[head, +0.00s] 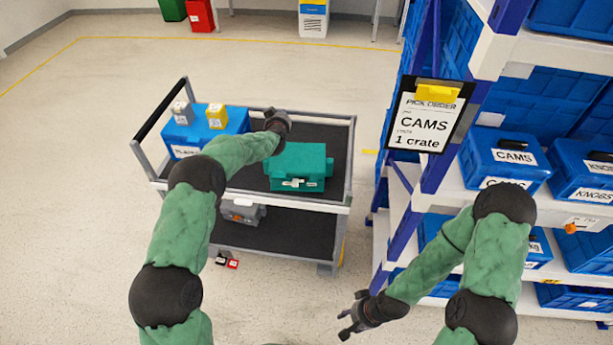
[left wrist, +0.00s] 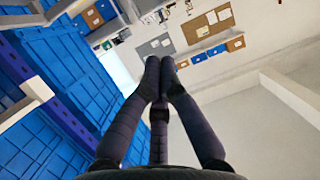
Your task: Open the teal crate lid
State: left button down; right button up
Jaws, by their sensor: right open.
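The teal crate (head: 300,155) stands on the cart's dark upper shelf, right of the middle, in the head view. Its lid looks closed, and a pale latch or handle (head: 293,183) shows on its near side. My left arm reaches over the cart, and its dark wrist end is just left of and behind the crate. Its fingers are hidden in the head view. In the left wrist view my left gripper (left wrist: 161,66) has its fingertips together with nothing seen between them; the crate is not in that view. My right gripper (head: 352,318) is open and empty, low over the floor.
The grey cart (head: 343,170) also carries a blue crate (head: 208,142) with a grey and a yellow box on top. A grey toolbox (head: 238,213) sits on its lower shelf. A shelf rack (head: 436,165) with blue crates stands right. Floor left of the cart is clear.

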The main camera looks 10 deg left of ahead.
pick_arm(q)
jog(key=shift+s, duration=0.1)
jog(key=f+v, duration=0.1)
jog(key=v, duration=0.9)
jog(key=shift+s+p, duration=0.2)
jog(key=shift+p, duration=0.1)
dwell(0.7)
